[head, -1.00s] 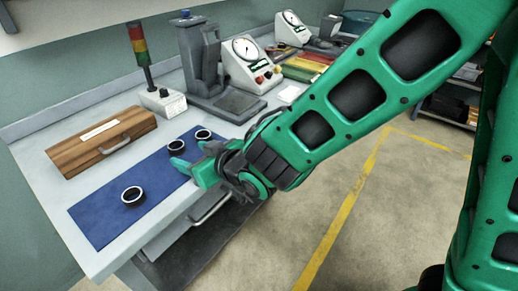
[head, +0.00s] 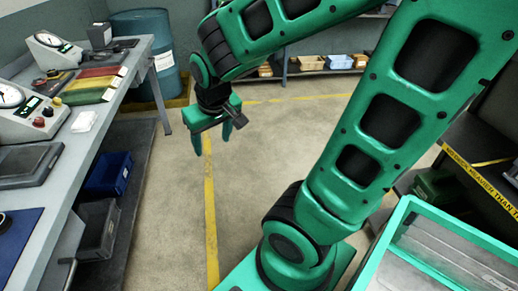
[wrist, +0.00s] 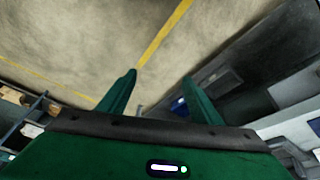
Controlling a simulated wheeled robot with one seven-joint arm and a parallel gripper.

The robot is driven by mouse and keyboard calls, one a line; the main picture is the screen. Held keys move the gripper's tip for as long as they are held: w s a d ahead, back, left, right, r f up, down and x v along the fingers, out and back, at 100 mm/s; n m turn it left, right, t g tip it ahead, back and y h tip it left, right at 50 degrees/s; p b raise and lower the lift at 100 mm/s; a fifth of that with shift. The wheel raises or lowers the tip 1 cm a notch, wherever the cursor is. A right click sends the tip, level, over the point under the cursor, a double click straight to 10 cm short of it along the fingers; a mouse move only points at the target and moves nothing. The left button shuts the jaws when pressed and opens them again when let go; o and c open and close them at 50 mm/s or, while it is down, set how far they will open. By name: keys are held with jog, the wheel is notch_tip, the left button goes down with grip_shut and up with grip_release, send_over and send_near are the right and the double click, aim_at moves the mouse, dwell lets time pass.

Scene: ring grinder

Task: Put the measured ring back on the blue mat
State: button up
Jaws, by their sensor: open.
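My gripper (head: 212,145) is open and hangs over the bare floor, to the right of the workbench and apart from it. In the wrist view my gripper (wrist: 158,80) has its two green fingers spread, with nothing between them. A corner of the blue mat (head: 22,238) shows on the workbench at the lower left of the head view. A dark ring (head: 4,222) is partly visible on it, cut by the picture edge. The rest of the mat and any other rings are out of view.
The workbench (head: 98,112) runs along the left, with gauges and colored trays on it. Bins (head: 108,175) sit on its lower shelf. A blue barrel (head: 150,50) stands behind. A teal-rimmed container (head: 460,235) is at the lower right. Open floor lies between.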

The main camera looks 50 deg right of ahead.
jog(key=s+d+m+g, duration=0.2)
jog(key=s+d, duration=0.1)
jog(key=s, duration=0.4)
jog(key=s+d+r+m+g+y, duration=0.1)
jog(key=s+d+m+g, duration=0.1)
jog(key=s, duration=0.6)
jog(key=shift+d+r, duration=0.25)
jog(key=shift+d, duration=0.55)
